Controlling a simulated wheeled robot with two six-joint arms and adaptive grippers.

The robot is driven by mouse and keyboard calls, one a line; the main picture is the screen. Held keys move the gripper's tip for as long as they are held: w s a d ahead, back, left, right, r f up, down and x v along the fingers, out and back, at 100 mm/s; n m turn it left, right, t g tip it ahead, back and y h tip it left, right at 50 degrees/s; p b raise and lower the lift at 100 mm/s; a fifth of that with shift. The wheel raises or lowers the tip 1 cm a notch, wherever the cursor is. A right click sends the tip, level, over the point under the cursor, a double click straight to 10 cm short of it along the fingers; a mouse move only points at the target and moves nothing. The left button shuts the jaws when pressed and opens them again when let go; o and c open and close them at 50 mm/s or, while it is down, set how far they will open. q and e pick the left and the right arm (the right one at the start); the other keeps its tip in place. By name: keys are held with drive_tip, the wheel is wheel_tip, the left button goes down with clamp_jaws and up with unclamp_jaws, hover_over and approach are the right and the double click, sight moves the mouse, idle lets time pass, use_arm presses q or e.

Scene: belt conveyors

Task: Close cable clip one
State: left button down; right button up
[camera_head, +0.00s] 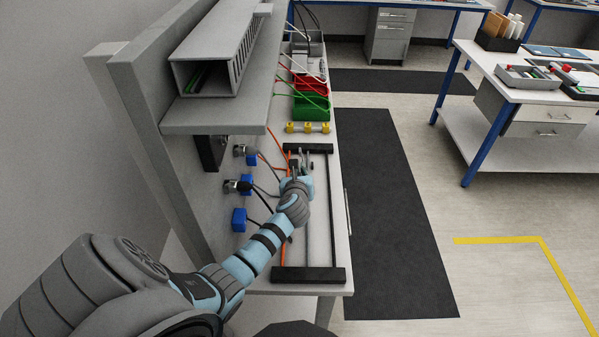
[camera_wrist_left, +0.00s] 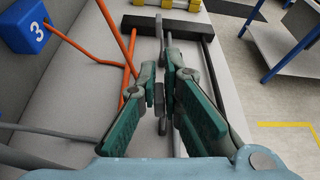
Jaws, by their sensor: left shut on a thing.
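My left gripper (camera_head: 299,162) reaches over the rail frame on the bench. In the left wrist view its two teal fingers (camera_wrist_left: 164,84) stand on both sides of a small dark grey piece (camera_wrist_left: 159,97), which looks like a cable clip, and are shut on it. A grey upright part (camera_wrist_left: 167,50) rises between the fingers. No number shows on the clip, and the fingers hide much of it. An orange cable (camera_wrist_left: 128,65) runs just left of the fingers. My right gripper is not in view.
Black end bars (camera_head: 308,275) close the rail frame. Yellow pegs (camera_head: 307,127) and a green bin (camera_head: 311,106) stand beyond. A grey shelf (camera_head: 222,115) overhangs the left.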

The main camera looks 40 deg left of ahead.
use_arm(q)
drive_tip(key=shift+d, duration=0.1)
idle(0.3)
drive_tip(key=shift+w+d+m, duration=0.15)
drive_tip(key=shift+w+m, duration=0.05)
drive_tip(key=shift+m, duration=0.2)
drive_tip(key=shift+w+d+m+g+y, duration=0.2)
drive_tip(key=shift+d+m+g+y, duration=0.15)
drive_tip(key=shift+m+y, duration=0.2)
drive_tip(key=shift+w+d+f+m+g+y, duration=0.1)
drive_tip(key=shift+w+d+m+g+y, duration=0.15)
drive_tip(key=shift+m, duration=0.2)
drive_tip(key=shift+w+d+f+m+g+y+b, duration=0.15)
drive_tip(key=shift+w+d+m+g+y+b, duration=0.3)
drive_tip(key=shift+m+y+b, duration=0.4)
drive_tip(key=c, duration=1.8)
unclamp_jaws()
drive_tip(key=shift+s, duration=0.15)
drive_tip(key=shift+o, duration=0.2)
drive_tip(key=shift+d+h, duration=0.1)
drive_tip(key=shift+h, duration=0.15)
